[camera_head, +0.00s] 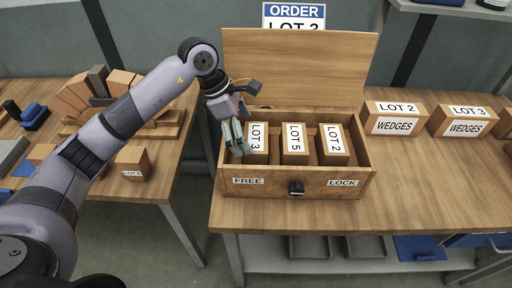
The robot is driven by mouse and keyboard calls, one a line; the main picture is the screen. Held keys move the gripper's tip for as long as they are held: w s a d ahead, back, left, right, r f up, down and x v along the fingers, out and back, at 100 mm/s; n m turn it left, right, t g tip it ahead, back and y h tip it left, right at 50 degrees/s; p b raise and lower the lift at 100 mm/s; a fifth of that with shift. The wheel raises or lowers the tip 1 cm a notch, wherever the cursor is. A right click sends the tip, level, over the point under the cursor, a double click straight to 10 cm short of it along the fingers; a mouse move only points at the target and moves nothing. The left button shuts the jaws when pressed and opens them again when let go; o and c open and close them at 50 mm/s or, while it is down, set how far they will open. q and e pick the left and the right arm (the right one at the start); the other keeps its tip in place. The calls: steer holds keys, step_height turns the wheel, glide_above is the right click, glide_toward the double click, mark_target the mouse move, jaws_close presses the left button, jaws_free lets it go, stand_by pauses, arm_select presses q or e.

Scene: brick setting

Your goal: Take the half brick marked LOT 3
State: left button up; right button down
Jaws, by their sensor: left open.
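A wooden box (273,191) stands on the right-hand table with its lid (298,68) raised at the back. Inside, three half bricks stand in a row: LOT 3 (257,143) at the left, LOT 5 (294,143) in the middle, LOT 2 (332,144) at the right. My left gripper (237,142) is open, fingers down, at the box's left end. It overlaps the left edge of the LOT 3 brick; I cannot tell whether it touches. My right gripper is not in view.
Wooden blocks labelled LOT 2 WEDGES (393,118) and LOT 3 WEDGES (462,121) stand to the right. The box front reads FREE and LOCK around a dark latch (296,188). An order sign (293,12) is partly hidden behind the lid. A labelled block (133,163) sits on the left table.

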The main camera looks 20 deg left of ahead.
mark_target(252, 136)
arm_select(q)
steer(key=shift+d+f, duration=0.15)
steer(key=shift+d+f+p, duration=0.2)
steer(key=shift+f+p, duration=0.05)
steer(key=shift+p, duration=0.05)
steer(key=x, duration=0.1)
steer(key=p+x, duration=0.1)
steer(key=x, duration=0.1)
steer(key=shift+w+d+f, duration=0.2)
steer(key=shift+w+d, duration=0.1)
steer(key=shift+d, duration=0.05)
steer(key=shift+d+f+p, duration=0.15)
steer(key=shift+f+p, duration=0.15)
steer(key=shift+f, duration=0.1)
steer(key=c, duration=1.3)
steer(key=shift+w+r, duration=0.1)
steer(key=shift+c, duration=0.5)
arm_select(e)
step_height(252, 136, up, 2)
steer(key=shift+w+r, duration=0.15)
